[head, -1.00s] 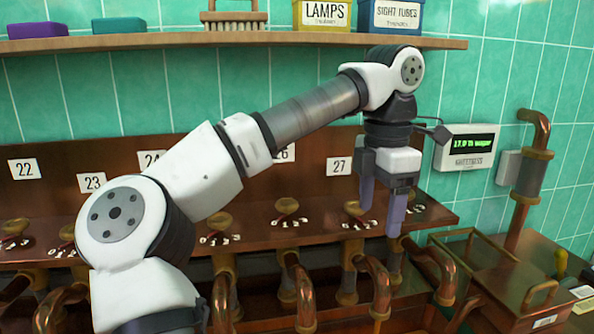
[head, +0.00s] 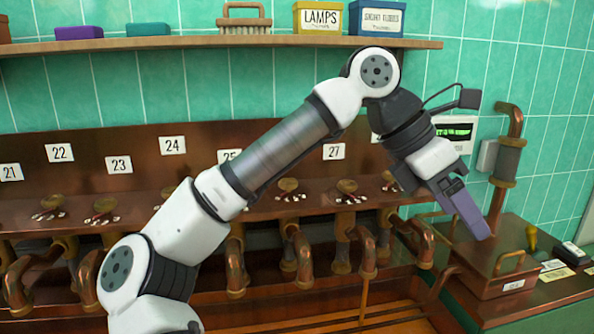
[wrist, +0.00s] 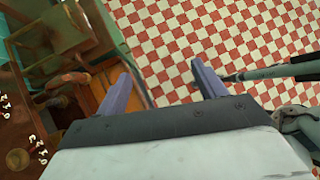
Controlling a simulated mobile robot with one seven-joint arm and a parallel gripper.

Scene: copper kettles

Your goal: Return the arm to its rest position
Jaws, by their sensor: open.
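My gripper (head: 468,213) is in the right part of the head view, tilted down to the right, in front of the copper box and away from the tap row. My arm bends up from the lower left to a high elbow and then down to the gripper. In the wrist view my gripper (wrist: 162,82) has its two purple fingers spread apart with nothing between them. Red and white floor tiles (wrist: 180,40) show beyond the fingers.
A copper box with a handle (head: 497,268) stands on the right counter near the gripper. A shelf (head: 200,42) with boxes runs above. Numbered copper taps (head: 290,186) line the back. A wall display (head: 455,130) hangs behind the wrist. Open floor lies below the gripper.

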